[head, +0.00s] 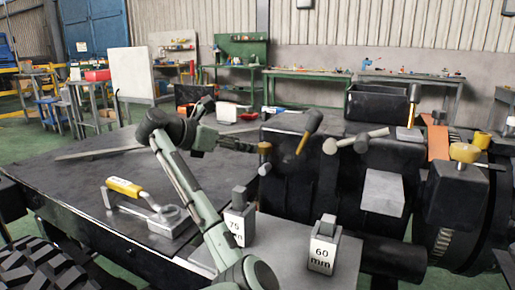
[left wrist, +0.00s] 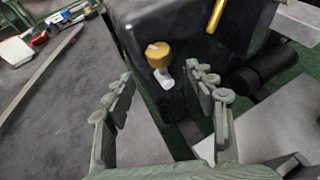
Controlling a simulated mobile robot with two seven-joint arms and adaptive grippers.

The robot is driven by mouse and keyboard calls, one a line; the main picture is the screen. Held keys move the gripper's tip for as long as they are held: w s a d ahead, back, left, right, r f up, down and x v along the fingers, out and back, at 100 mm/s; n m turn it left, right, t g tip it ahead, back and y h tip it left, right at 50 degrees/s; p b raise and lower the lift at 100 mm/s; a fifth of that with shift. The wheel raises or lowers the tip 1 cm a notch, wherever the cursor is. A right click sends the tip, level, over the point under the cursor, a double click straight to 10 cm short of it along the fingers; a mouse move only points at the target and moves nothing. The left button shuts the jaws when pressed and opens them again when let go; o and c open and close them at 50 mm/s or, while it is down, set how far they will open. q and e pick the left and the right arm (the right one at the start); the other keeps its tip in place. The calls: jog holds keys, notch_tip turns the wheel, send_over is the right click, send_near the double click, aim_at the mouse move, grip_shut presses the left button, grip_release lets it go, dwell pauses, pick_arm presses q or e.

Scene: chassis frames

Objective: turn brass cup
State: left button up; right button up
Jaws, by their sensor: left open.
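A small brass cup (head: 265,148) sits on a short pale stem on the left face of a large black block (head: 292,190). In the left wrist view the brass cup (left wrist: 158,54) and its stem (left wrist: 165,79) show ahead, between the lines of the two fingers. My left gripper (head: 250,147) points at the cup from the left, its fingertips close to it. In the left wrist view my left gripper (left wrist: 160,73) is open and empty, with a finger on each side. I cannot tell whether a fingertip touches the cup. My right gripper does not show.
Weights marked 75 (head: 238,222) and 60 mm (head: 322,250) stand in front. A yellow-handled tool (head: 127,188) lies on the dark table (head: 70,185), which has free room at left.

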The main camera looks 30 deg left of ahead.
aim_at(259, 148)
pick_arm(q)
jog(key=x, duration=0.5)
jog(key=shift+w+f, duration=0.15)
jog(key=shift+w, duration=0.05)
jog(key=shift+x, duration=0.85)
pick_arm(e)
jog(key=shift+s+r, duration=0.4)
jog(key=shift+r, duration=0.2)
pick_arm(q)
jog(key=shift+c, duration=0.6)
jog(key=c, duration=1)
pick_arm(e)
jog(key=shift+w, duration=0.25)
pick_arm(q)
jog(key=shift+c, duration=0.2)
